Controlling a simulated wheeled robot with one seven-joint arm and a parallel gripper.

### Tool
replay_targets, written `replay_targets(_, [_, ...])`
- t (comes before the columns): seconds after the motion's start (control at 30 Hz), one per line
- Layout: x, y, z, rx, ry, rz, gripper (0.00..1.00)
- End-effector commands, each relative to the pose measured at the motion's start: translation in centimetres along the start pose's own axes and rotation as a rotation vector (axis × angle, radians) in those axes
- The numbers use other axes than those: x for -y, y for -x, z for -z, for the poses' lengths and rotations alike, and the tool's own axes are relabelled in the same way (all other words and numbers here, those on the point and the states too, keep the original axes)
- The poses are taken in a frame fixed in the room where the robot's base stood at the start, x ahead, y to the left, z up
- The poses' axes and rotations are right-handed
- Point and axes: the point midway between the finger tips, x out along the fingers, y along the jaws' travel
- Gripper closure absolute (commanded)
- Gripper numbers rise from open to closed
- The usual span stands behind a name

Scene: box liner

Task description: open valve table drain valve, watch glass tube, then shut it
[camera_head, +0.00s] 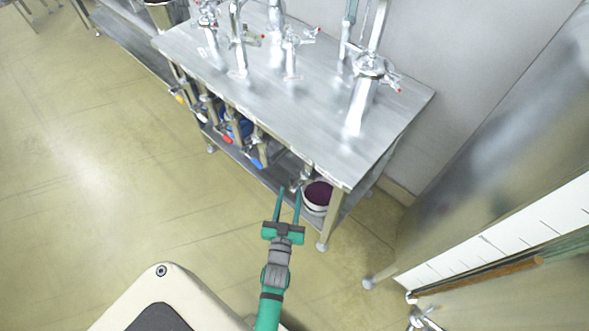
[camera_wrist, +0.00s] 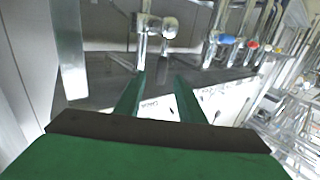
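The steel valve table (camera_head: 290,100) stands ahead with a row of small valves under its front edge. Their handles include yellow, red (camera_head: 227,139) and blue (camera_head: 258,162) ones. A bare steel valve (camera_head: 296,184) hangs at the near right end, just beyond my fingertips; I cannot tell whether it is open. In the wrist view a steel valve fitting (camera_wrist: 152,32) shows above and beyond my fingers. My gripper (camera_head: 289,191) is open, with nothing visibly gripped between its fingers (camera_wrist: 160,88). A tube beside a marked white scale (camera_head: 490,237) runs along the right; its level is unclear.
A white bucket (camera_head: 312,208) with dark purple contents stands on the lower shelf, close right of my fingers. The table's front leg (camera_head: 329,229) is beside it. A large steel tank (camera_head: 500,150) fills the right side. The floor (camera_head: 110,180) at left is clear.

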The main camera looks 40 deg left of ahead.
Motion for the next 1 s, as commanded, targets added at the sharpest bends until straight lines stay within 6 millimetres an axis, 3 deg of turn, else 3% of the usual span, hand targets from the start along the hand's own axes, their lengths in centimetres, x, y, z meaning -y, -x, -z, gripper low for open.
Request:
replay_targets(0.17, [-0.1,-1.7,0.1,-0.003,0.001,-0.001,0.64])
replay_targets(0.57, [-0.2,-8.4,0.1,-0.002,0.002,0.000,0.64])
replay_targets(1.0, [0.0,-10.8,0.0,0.000,0.001,0.002,0.64])
